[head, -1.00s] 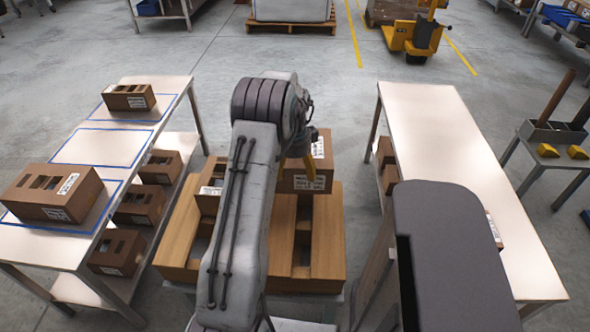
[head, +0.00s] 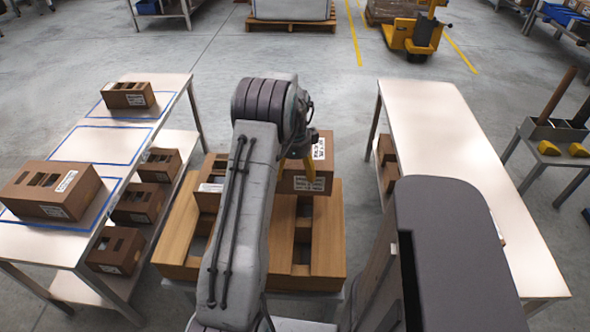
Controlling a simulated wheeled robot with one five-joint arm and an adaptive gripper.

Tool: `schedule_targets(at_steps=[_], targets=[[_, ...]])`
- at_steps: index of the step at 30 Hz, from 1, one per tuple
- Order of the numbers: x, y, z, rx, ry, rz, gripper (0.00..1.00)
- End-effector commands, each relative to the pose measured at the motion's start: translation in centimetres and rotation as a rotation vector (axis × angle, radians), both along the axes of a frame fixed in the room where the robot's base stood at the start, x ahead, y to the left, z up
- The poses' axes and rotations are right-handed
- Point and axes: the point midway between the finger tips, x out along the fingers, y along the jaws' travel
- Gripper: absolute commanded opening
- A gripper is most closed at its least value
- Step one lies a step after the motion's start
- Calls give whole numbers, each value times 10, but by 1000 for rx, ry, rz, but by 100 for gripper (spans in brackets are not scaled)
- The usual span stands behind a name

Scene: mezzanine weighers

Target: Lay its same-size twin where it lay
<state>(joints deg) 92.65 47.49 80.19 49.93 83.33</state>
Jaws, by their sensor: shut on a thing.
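My gripper (head: 311,166) is mostly hidden behind my own arm; one yellow finger shows against a brown carton (head: 322,166) with white labels. It is shut on this carton, above the wooden crate (head: 325,245). Another brown carton (head: 208,190) sits at the crate's left, partly behind my arm. On the left table (head: 25,237), blue lines mark several areas. A small brown carton (head: 127,95) stands in the far area and a larger one (head: 50,190) in the near area. The middle outlined area (head: 103,145) is bare.
Several cartons (head: 138,203) stand on the left table's lower shelf. The right table (head: 440,130) has a bare visible top, with cartons (head: 388,165) below it. A side stand (head: 545,150) holds a grey holder and yellow wedges. A yellow pallet truck (head: 418,35) is far back.

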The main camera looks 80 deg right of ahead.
Motion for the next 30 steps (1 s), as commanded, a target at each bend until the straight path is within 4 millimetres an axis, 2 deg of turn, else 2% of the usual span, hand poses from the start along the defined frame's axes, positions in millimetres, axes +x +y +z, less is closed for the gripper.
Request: schedule_targets(at_steps=[14,30], targets=[[0,-1,-1,-3,0,0,45],[0,-1,-25,-3,0,0,45]])
